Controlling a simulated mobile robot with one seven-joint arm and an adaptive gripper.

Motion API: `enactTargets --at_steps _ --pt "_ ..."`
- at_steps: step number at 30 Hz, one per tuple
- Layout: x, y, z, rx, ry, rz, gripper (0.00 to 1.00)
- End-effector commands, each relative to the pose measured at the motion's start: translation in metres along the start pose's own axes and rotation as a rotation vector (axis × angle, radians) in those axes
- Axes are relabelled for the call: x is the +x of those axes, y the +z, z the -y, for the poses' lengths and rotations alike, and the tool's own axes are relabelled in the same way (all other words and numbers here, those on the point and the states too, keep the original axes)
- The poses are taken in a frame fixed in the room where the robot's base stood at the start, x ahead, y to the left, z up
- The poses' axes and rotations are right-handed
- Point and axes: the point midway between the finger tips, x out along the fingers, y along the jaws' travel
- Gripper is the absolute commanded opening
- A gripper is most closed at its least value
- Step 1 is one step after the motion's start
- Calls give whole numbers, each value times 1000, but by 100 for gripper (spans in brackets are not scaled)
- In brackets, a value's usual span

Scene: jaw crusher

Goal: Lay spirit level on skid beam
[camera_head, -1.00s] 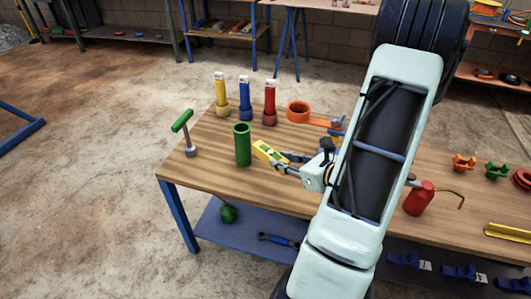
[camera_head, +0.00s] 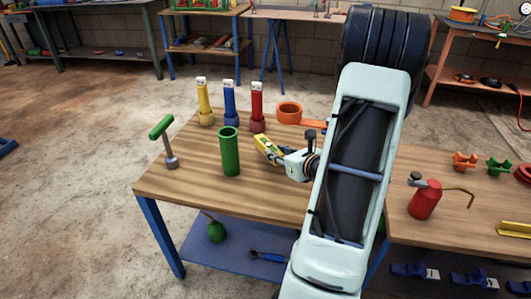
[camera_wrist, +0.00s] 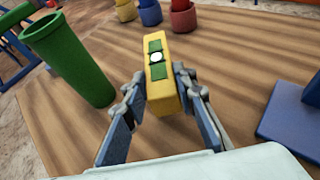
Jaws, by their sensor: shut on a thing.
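The spirit level (camera_head: 266,147) is a short yellow bar with green panels. My gripper (camera_head: 279,152) is shut on it above the wooden bench, right of an upright green tube. In the wrist view the level (camera_wrist: 158,72) sits between the two fingers of my gripper (camera_wrist: 163,88), its long side pointing away, with a white round spot between green panels. I cannot tell the gap under it. I cannot make out a skid beam in these frames.
The front left bench top is clear.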

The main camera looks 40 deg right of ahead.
Motion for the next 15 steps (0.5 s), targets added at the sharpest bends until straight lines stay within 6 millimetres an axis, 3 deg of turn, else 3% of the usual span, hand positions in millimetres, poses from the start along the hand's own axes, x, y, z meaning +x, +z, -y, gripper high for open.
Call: enactTargets --at_steps 3,6,11,15 --pt "30 11 -1 -2 3 3 0" --pt "48 19 0 -1 2 3 0" --pt "62 26 0 0 1 2 0" --pt "67 16 0 3 1 0 0"
